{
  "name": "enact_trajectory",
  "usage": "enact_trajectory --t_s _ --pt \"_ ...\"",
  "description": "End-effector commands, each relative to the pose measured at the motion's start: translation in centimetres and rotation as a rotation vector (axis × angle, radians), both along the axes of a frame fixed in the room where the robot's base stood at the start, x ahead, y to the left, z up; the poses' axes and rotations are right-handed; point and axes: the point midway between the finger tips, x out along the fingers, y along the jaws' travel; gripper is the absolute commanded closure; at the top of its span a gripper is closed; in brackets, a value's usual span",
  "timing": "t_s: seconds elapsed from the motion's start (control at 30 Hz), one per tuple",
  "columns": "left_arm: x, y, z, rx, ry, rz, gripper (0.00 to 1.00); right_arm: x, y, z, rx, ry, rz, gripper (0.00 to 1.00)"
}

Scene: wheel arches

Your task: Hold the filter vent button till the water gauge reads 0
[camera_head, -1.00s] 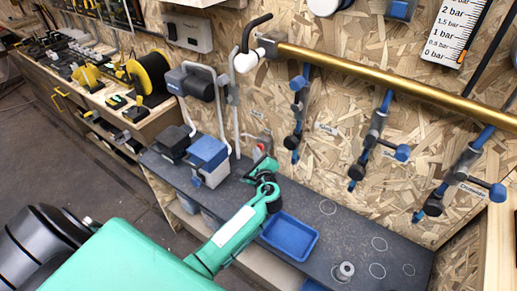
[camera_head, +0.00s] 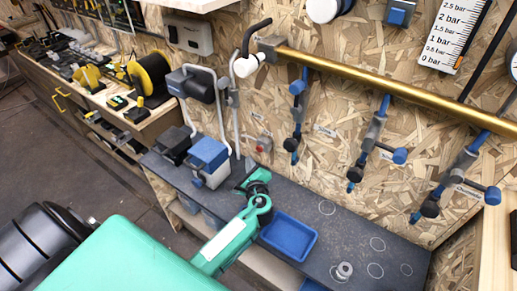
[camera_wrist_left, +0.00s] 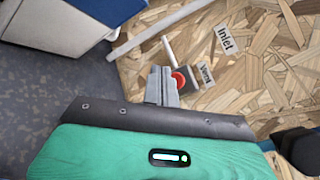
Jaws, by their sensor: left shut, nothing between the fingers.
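The red vent button (camera_head: 264,144) is on the wooden wall above the dark shelf. In the left wrist view the red button (camera_wrist_left: 179,80) sits on a grey block beside a "Vent" label. My left gripper (camera_head: 251,178) is below and left of it in the head view. In the wrist view its shut fingers (camera_wrist_left: 162,84) overlap the button's left edge; I cannot see contact, and the head view shows a gap. The gauge scale (camera_head: 450,35) is at the upper right; its small orange mark is near the 0 bar end, exact reading unclear. My right gripper is not visible.
A blue tray (camera_head: 289,236) lies on the shelf (camera_head: 330,245). A blue-and-white box (camera_head: 208,160) stands left of my gripper. A brass pipe (camera_head: 380,78) with several blue-handled valves crosses the wall at right.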

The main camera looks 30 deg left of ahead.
Motion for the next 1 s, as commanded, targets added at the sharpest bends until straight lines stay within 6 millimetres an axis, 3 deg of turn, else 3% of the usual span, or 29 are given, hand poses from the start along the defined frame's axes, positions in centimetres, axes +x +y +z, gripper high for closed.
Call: enact_trajectory --t_s 0.3,0.87,1.0 --pt "-2.4 0.2 0.0 0.0 0.0 0.0 1.0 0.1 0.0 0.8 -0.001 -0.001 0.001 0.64" --pt "-2.7 0.2 -0.1 -0.016 -0.003 0.005 1.0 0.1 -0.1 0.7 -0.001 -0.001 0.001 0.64" --pt "-5.1 0.4 -0.8 -0.18 -0.033 0.056 1.0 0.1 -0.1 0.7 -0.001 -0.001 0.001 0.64"
